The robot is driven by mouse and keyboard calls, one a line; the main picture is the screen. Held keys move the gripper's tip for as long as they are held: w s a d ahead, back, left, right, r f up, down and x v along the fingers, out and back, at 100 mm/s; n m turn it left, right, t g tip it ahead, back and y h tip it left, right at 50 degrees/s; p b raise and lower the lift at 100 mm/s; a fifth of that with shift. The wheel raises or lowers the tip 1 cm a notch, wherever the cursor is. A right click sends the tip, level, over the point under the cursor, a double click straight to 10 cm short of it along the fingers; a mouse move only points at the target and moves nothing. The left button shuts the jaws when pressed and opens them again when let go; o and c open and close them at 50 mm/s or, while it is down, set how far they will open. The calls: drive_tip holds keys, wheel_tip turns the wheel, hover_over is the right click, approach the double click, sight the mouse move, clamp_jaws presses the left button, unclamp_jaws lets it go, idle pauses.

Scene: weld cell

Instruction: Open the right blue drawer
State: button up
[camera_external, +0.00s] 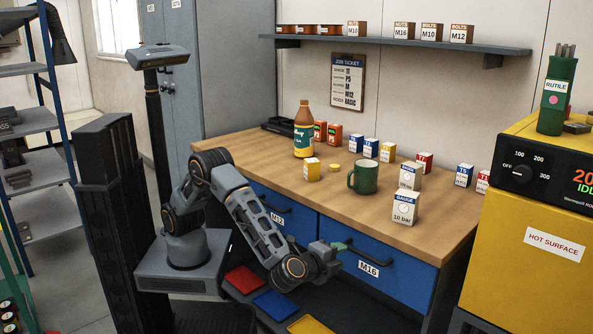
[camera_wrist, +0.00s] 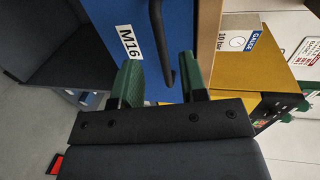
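The right blue drawer (camera_external: 400,268) has an M16 label and a black bar handle (camera_external: 372,256). Its front looks flush with the bench, so it appears closed. My gripper (camera_external: 341,247) is at the left end of this handle, in front of the drawer. In the wrist view the green fingers of my gripper (camera_wrist: 162,88) are spread apart. The handle (camera_wrist: 168,72) shows in the gap between them, with space on both sides. The blue drawer front (camera_wrist: 150,70) is beyond the fingertips. Whether the fingers reach fully around the bar is hard to tell.
The left blue drawer (camera_external: 270,208), labelled M12, sits beside it. On the wooden bench (camera_external: 300,190) stand a green mug (camera_external: 364,178), a bottle (camera_external: 303,132) and a gauge box (camera_external: 405,208). A yellow oven (camera_external: 530,240) stands at the right. Coloured trays (camera_external: 275,304) lie below.

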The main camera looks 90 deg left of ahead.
sight(352, 250)
drive_tip(key=x, duration=0.7)
drive_tip(key=shift+w+a, duration=0.15)
drive_tip(key=shift+a, duration=0.05)
clamp_jaws()
idle(0.4)
